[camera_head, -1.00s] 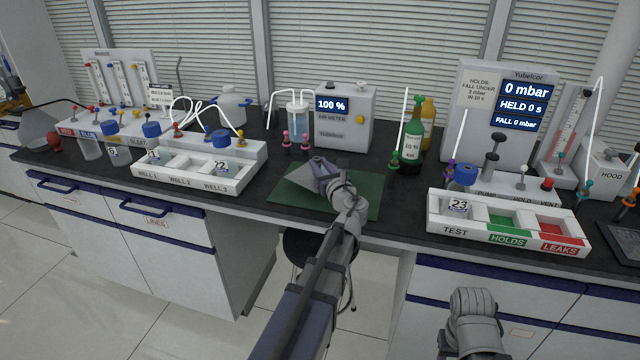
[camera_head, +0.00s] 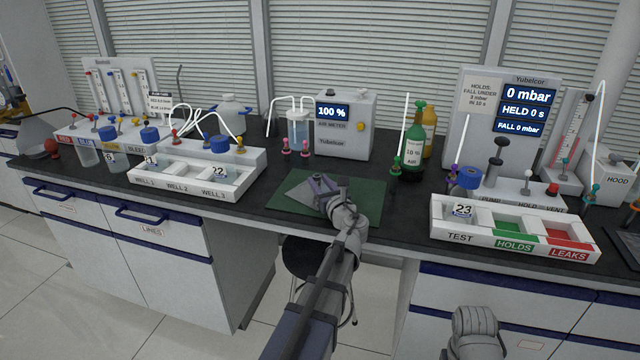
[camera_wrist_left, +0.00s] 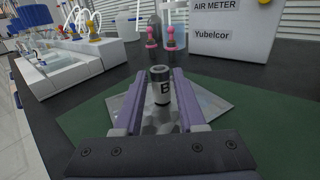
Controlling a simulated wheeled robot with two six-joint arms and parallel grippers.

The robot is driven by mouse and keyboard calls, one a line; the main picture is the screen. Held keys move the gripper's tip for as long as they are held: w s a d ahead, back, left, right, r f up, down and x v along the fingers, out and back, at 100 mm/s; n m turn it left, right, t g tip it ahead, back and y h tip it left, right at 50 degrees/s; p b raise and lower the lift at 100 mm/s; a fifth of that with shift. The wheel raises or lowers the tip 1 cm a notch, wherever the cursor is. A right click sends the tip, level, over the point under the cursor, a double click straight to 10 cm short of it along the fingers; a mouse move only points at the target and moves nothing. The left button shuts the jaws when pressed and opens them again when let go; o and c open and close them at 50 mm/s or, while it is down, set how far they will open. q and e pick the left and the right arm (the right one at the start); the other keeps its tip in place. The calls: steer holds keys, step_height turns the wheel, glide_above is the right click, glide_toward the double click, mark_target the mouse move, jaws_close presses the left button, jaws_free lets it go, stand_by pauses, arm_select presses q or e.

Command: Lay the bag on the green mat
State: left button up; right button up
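The silvery foil bag (camera_head: 300,188) lies flat on the green mat (camera_head: 373,205), on its left part. In the left wrist view the bag (camera_wrist_left: 212,101) spreads beneath my fingers, and a dark and grey cylinder marked B (camera_wrist_left: 160,88) stands up from it. My left gripper (camera_head: 324,183) is over the mat, its purple fingers apart, one on each side of the cylinder. In the left wrist view the gripper (camera_wrist_left: 161,85) looks open, with at most a small gap to the cylinder. My arm hides part of the bag and mat.
The air meter (camera_head: 345,125) stands behind the mat, with a small jar with pink fittings (camera_head: 298,128) beside it. A green bottle (camera_head: 413,145) is behind right. White well racks (camera_head: 190,185) and a TEST/HOLDS/LEAKS tray (camera_head: 480,242) flank the mat.

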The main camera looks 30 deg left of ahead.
arm_select(q)
steer(key=shift+o, duration=1.4)
steer(key=shift+s+r, duration=0.1)
steer(key=shift+r, duration=0.1)
steer(key=v, duration=1.2)
